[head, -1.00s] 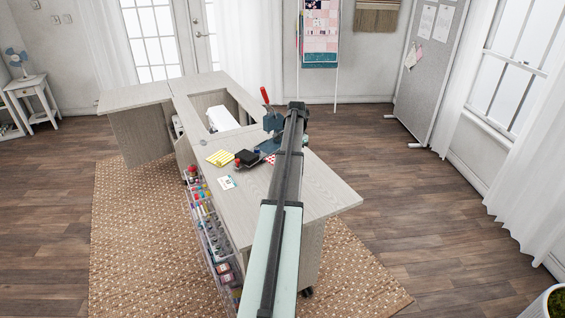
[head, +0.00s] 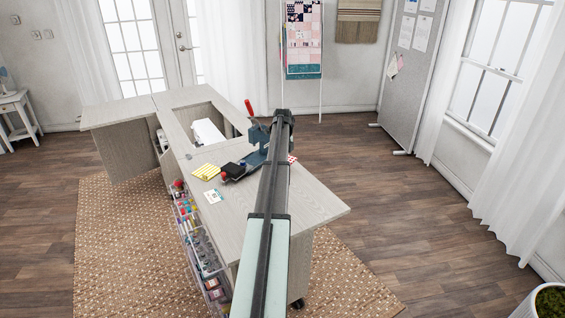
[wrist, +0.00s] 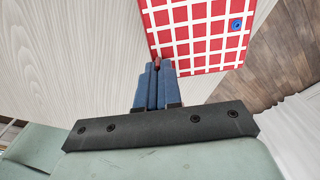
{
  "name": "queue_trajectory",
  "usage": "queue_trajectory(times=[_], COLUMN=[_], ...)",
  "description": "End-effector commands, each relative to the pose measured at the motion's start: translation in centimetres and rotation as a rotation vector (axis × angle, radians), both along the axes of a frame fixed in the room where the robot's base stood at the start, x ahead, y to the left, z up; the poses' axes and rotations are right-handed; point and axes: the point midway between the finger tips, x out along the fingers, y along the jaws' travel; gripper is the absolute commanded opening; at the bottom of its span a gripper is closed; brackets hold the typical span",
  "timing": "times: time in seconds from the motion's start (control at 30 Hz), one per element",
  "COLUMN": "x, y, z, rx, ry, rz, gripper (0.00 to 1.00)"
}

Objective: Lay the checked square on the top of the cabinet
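The checked square (wrist: 197,35), red with white lines and a blue dot near its right corner, fills the upper middle of the wrist view. A small part of it (head: 291,159) shows beside my arm in the head view. My gripper (wrist: 156,66) has its blue fingers close together at the square's lower left edge, with a bit of red between the tips; it looks shut on the square. The pale wood cabinet top (head: 305,190) lies below; it fills the left of the wrist view. Whether the square touches it, I cannot tell. In the head view my arm hides the gripper.
The top's right front end is clear. Clear bins (head: 205,255) hang on its side.

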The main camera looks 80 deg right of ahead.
Motion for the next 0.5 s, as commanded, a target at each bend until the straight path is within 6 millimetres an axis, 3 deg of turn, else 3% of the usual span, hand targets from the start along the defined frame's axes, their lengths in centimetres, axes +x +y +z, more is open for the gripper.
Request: queue_trajectory(times=[0.5], x=[0.0], y=[0.0], z=[-1.5], rx=[0.001], ry=[0.001], rz=[-0.074], gripper=[0.0])
